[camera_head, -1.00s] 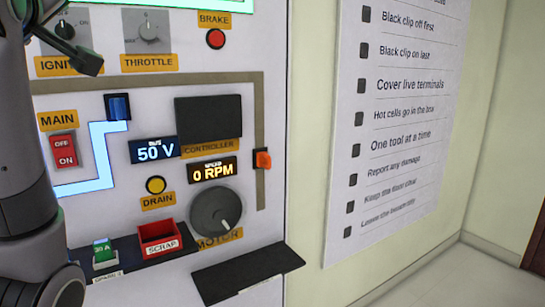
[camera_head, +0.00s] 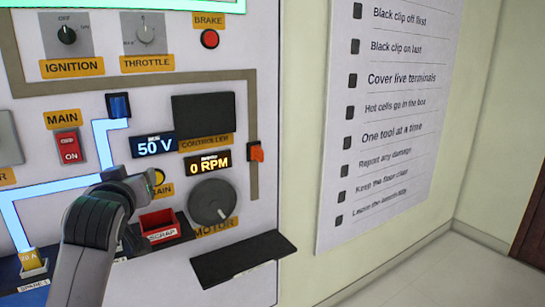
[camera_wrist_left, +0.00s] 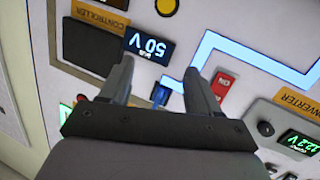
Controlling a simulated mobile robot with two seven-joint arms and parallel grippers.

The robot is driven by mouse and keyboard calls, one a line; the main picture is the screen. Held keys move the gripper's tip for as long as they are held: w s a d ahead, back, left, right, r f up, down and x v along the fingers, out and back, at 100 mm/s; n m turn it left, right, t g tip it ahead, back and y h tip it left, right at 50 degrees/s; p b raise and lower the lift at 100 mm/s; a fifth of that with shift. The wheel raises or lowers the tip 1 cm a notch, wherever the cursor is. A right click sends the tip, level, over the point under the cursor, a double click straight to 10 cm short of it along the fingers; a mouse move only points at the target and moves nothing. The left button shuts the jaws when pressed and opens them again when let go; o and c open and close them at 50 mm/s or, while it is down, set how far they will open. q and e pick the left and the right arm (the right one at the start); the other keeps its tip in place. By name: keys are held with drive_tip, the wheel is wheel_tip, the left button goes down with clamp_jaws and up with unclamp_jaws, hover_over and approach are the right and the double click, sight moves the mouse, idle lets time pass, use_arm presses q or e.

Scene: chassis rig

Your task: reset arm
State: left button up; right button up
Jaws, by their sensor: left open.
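My left gripper (camera_wrist_left: 160,85) is open in the left wrist view, its two dark fingers apart with nothing held between them. It is in front of the panel. Beyond the fingers are the blue connector (camera_wrist_left: 161,95), the 50 V display (camera_wrist_left: 149,47) and the red MAIN switch (camera_wrist_left: 222,83). In the head view my left arm (camera_head: 95,225) rises from the lower left; I cannot make out the fingers there. My right gripper is in neither view.
The panel carries the MAIN switch (camera_head: 68,147), the red SCRAP bin (camera_head: 158,225), the round motor (camera_head: 212,202) and an orange lever (camera_head: 256,152). An empty black shelf (camera_head: 243,259) juts out at lower right. Floor at right is clear.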

use_arm(q)
drive_tip(key=s+d+f+m+g+h+p, duration=0.1)
drive_tip(key=s+d+f+m+h, duration=0.3)
drive_tip(key=f, duration=0.8)
drive_tip(key=s+f+m+g+p, duration=0.15)
drive_tip(key=s+f, duration=0.45)
drive_tip(key=f, duration=0.6)
drive_tip(key=s+d+f+g+h+p, duration=0.1)
drive_tip(key=s+f, duration=0.5)
drive_tip(key=s, duration=0.4)
drive_tip(key=s+d+f+m+g+h+p, duration=0.1)
drive_tip(key=s+d+f, duration=0.1)
drive_tip(key=s+f, duration=0.4)
drive_tip(key=s, duration=0.4)
drive_tip(key=shift+s+f+g+p, duration=0.25)
drive_tip(key=shift+f+g+p, duration=0.05)
drive_tip(key=shift+f+g, duration=0.1)
drive_tip(key=shift+a+m, duration=0.1)
drive_tip(key=shift+m, duration=0.15)
